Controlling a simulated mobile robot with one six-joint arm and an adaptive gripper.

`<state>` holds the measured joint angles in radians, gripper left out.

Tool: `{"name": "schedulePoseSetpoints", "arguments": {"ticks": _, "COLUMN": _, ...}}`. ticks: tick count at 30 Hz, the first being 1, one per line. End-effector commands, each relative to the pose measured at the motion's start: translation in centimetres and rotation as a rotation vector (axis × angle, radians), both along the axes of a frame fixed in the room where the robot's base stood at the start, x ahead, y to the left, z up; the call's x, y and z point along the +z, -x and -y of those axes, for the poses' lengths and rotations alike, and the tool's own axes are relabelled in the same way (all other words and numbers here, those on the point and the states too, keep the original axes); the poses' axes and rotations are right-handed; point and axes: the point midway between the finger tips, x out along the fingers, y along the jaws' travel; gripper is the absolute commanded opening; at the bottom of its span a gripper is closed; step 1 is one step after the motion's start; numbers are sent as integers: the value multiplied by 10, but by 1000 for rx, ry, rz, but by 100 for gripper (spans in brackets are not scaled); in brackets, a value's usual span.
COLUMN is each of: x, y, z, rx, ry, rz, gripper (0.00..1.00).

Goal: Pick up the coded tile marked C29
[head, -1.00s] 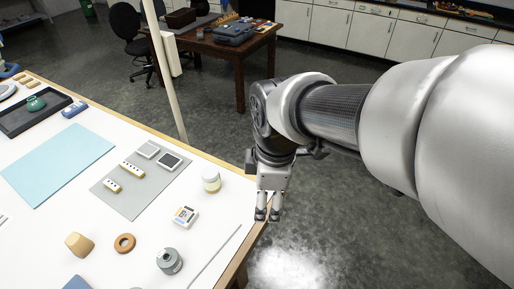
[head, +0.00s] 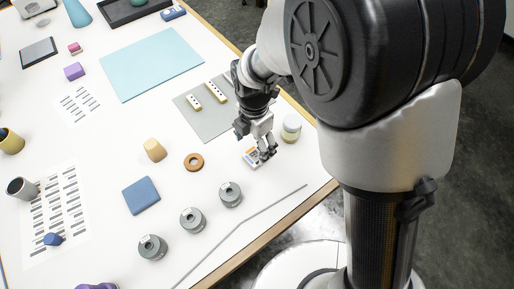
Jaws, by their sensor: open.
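No marking C29 can be read on any object, so I cannot tell which one is the coded tile. Two cream dotted bars (head: 205,97) lie on a grey mat (head: 205,122); the mat's right part is hidden behind my arm. A small white box with yellow and blue marks (head: 249,158) lies on the white table. My gripper (head: 268,155) points down, open, at this box's right side and partly covers it. I cannot tell whether it touches the box.
A pale-lidded jar (head: 291,127) stands close to the right of my gripper. An orange ring (head: 194,161), several grey spools (head: 231,194), a tan block (head: 154,149) and a blue square (head: 141,195) lie nearby. A thin grey rod (head: 240,231) lies near the table edge.

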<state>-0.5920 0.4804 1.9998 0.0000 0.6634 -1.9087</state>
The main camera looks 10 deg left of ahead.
Motion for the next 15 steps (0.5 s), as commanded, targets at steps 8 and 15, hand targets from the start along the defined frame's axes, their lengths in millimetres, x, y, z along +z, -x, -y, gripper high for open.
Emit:
{"name": "schedulePoseSetpoints", "arguments": {"ticks": 8, "x": -20, "y": -1, "z": 0, "rx": -1, "ry": -1, "rz": 2, "gripper": 73}}
{"name": "schedulePoseSetpoints", "arguments": {"ticks": 15, "x": -52, "y": -4, "z": 1, "rx": -1, "ry": 1, "rz": -1, "gripper": 73}}
